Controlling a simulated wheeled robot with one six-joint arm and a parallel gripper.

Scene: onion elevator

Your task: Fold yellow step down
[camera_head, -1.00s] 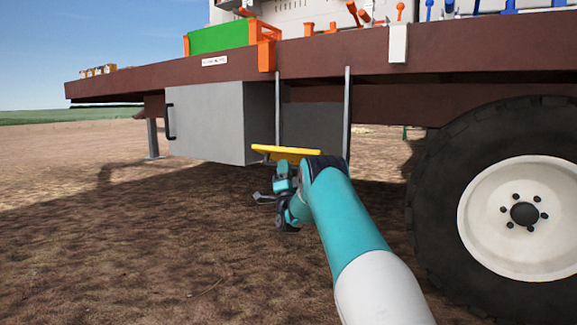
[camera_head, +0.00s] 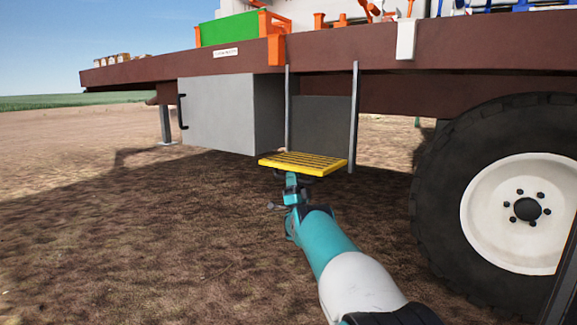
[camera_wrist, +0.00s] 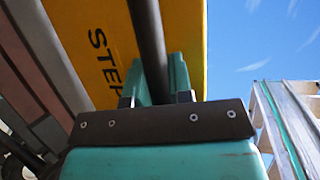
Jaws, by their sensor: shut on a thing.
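The yellow step (camera_head: 303,163) lies roughly flat between two grey upright posts below the machine's brown frame, its slatted top showing. My gripper (camera_head: 291,180) is under its near edge. In the wrist view, the underside of the step (camera_wrist: 100,55) shows the word "STEP". A dark bar (camera_wrist: 148,40) runs along it, and my gripper (camera_wrist: 158,85) is shut on this bar. The fingertips are partly hidden behind the bar.
A grey box (camera_head: 217,112) hangs left of the step. A large wheel (camera_head: 525,210) stands close on the right. The grey posts (camera_head: 354,115) rise beside the step. The bare ground (camera_head: 130,240) is clear at front left.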

